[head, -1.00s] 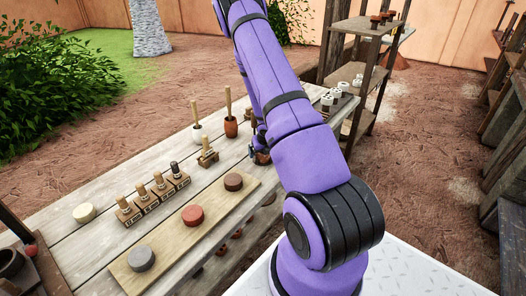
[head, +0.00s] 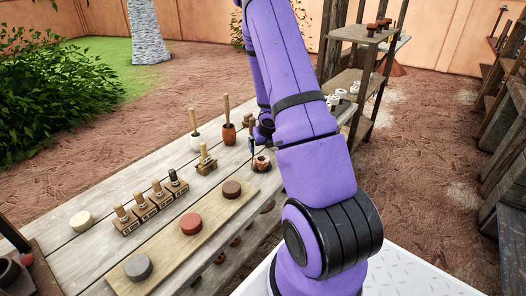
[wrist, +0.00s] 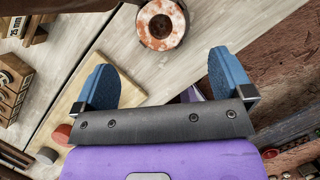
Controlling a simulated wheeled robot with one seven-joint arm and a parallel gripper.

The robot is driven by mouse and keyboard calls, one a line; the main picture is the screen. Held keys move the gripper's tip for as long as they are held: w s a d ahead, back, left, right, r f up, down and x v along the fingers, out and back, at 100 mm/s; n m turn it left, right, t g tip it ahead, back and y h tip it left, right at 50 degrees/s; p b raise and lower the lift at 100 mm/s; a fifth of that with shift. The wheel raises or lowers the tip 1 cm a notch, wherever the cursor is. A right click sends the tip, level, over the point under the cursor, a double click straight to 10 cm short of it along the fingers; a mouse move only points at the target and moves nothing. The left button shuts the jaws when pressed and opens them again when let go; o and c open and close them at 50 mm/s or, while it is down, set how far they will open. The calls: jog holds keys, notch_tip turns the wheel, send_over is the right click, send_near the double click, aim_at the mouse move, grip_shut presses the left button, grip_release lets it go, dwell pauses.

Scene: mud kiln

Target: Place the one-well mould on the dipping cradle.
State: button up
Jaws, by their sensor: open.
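A small round piece, mottled rust and white with one dark well in its top (head: 262,162), stands on the table and looks like the one-well mould. It also shows at the top of the wrist view (wrist: 160,24). My gripper (wrist: 163,82) is open and empty, its two blue fingers apart. The round piece lies beyond the fingertips, not between them. In the head view my gripper (head: 256,138) is small and partly hidden by my arm, just behind the piece. I cannot tell for certain which thing is the dipping cradle.
A small wooden stand with a peg (head: 206,160) is left of the piece. A row of several labelled blocks with handles (head: 150,207) and a board (head: 212,217) with three discs lie nearer. Two pots with sticks, one terracotta (head: 229,134), stand behind.

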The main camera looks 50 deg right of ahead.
jog(key=w+a+r+n+t+y, duration=0.35)
jog(key=a+r+n, duration=0.85)
jog(key=r, duration=0.5)
jog(key=s+a+r+n+y, duration=0.2)
jog(key=s+a+r+n, duration=0.1)
jog(key=a+r+n, duration=0.75)
jog(key=s+a+r+n+g, duration=0.2)
jog(key=s+a+r+n, duration=0.55)
jog(key=s+a, duration=0.2)
jog(key=s+a+r+n+h, duration=0.1)
jog(key=s+r+n+h, duration=0.1)
jog(key=s+n, duration=0.9)
jog(key=shift+s+a+r+n+h, duration=0.15)
jog(key=shift+s+r+n+h, duration=0.35)
jog(key=shift+s, duration=0.75)
jog(key=shift+f, duration=0.2)
